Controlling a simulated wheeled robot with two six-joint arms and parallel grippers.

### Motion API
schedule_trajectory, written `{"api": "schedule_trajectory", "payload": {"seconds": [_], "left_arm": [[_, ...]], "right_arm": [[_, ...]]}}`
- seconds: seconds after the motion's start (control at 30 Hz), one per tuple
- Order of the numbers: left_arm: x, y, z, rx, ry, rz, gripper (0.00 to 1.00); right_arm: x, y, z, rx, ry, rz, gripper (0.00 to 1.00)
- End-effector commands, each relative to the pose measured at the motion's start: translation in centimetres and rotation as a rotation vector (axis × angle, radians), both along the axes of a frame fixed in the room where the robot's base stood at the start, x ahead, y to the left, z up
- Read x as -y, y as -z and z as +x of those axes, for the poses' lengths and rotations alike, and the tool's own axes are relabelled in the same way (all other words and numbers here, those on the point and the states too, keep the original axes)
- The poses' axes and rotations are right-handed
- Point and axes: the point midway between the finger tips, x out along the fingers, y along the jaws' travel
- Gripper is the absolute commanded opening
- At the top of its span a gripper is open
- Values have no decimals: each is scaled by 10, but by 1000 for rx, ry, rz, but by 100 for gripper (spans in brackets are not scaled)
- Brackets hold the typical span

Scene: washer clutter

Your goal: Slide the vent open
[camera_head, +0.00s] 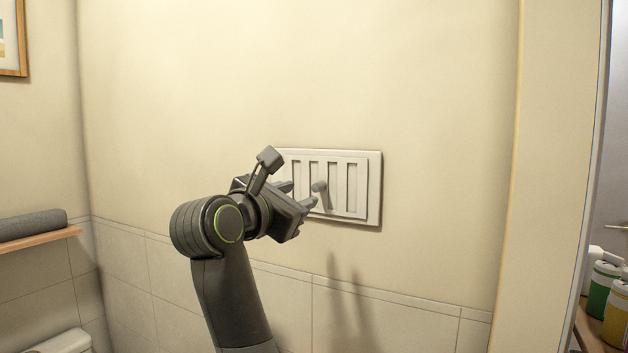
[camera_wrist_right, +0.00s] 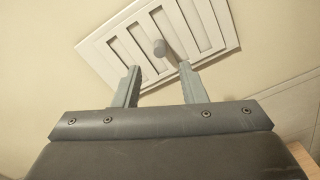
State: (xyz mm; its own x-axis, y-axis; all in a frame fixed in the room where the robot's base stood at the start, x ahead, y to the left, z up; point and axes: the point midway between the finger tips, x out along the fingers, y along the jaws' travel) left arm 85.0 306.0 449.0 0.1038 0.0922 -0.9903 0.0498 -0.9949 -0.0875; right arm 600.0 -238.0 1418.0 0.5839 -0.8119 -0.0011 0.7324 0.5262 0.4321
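In the right wrist view the vent (camera_wrist_right: 112,42) is tilted, and the knob (camera_wrist_right: 160,48) shows beyond and between the two spread fingertips of the right gripper (camera_wrist_right: 158,72). The gripper is open with nothing between its fingers. My left gripper is out of view.
A wooden shelf (camera_head: 40,238) with a rolled grey towel (camera_head: 32,224) is at the left wall. A door frame (camera_head: 560,180) stands at the right, with bottles (camera_head: 602,285) beyond it. The wall around the vent is bare.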

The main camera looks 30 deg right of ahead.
Motion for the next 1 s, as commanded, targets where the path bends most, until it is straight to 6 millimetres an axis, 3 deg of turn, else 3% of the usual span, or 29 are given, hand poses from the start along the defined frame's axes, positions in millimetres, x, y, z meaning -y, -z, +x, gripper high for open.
{"api": "schedule_trajectory", "payload": {"seconds": [0.1,0.33,0.77,1.0], "left_arm": [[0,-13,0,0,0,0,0],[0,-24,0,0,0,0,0],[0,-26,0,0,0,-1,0],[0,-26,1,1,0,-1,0]], "right_arm": [[22,-4,14,-1,5,-3,38],[49,-2,34,-1,3,-2,38],[58,0,42,0,0,0,38],[58,0,41,0,0,0,9]]}}
